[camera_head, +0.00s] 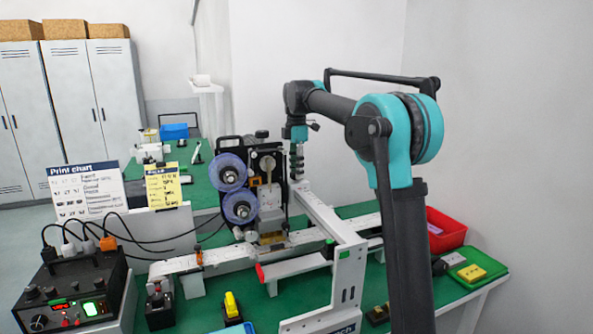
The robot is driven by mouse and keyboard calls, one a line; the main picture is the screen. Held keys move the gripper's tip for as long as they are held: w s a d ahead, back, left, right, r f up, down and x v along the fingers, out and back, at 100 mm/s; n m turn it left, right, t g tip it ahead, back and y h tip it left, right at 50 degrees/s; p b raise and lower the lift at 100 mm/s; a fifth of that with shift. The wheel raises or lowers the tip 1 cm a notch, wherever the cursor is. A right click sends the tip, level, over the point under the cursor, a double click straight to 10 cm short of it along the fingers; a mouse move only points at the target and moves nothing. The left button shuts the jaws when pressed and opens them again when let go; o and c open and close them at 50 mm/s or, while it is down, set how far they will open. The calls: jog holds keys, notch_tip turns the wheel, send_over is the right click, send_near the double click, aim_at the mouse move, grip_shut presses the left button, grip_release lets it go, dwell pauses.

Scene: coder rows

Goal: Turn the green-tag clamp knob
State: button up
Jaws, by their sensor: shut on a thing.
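A small black knob with a green patch (328,249) stands on the white rail in front of the coder, near the right-hand bracket. My gripper (297,174) points down just right of the coder (266,180), above the far end of a white rail. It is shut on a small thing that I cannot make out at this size. The green-patched knob is apart from my gripper, lower and to the right in the picture. Another small knob with an orange part (199,256) is at the left on the white rail.
A red-tipped lever (260,273) sticks out near the front bracket (345,275). A control box (75,290) with cables stands at the left. A yellow-topped switch (231,304) is at the front. A red bin (446,230) and green tray (473,270) lie right.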

jog(key=shift+o, duration=0.2)
jog(key=shift+n, duration=0.5)
jog(key=o, duration=1.1)
notch_tip(320, 180, up, 12)
